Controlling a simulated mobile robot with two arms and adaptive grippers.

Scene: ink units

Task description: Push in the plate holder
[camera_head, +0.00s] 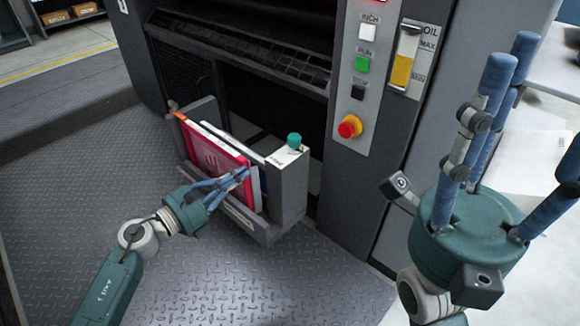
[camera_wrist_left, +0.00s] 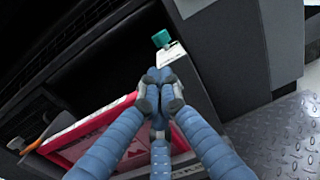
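The plate holder (camera_head: 288,190) is a dark grey box-like rack that stands out at an angle from the machine's lower opening. It carries a red-faced plate (camera_head: 208,155) and paler plates behind it. A green knob (camera_head: 294,140) sits on its right end; the knob also shows in the left wrist view (camera_wrist_left: 161,39). My left gripper (camera_head: 243,176) has its blue fingers drawn together, with nothing seen between them. Its tips are at the holder's front, over the red plate's right edge; I cannot tell if they touch. My right gripper (camera_head: 530,110) is raised at the right, fingers spread and empty.
The machine's control panel (camera_head: 362,75) has white, green and black buttons and a red emergency knob (camera_head: 350,127). An oil gauge (camera_head: 405,60) is beside it. The diamond-plate floor (camera_head: 90,190) left of the holder is clear. Shelves with boxes (camera_head: 70,14) stand far back left.

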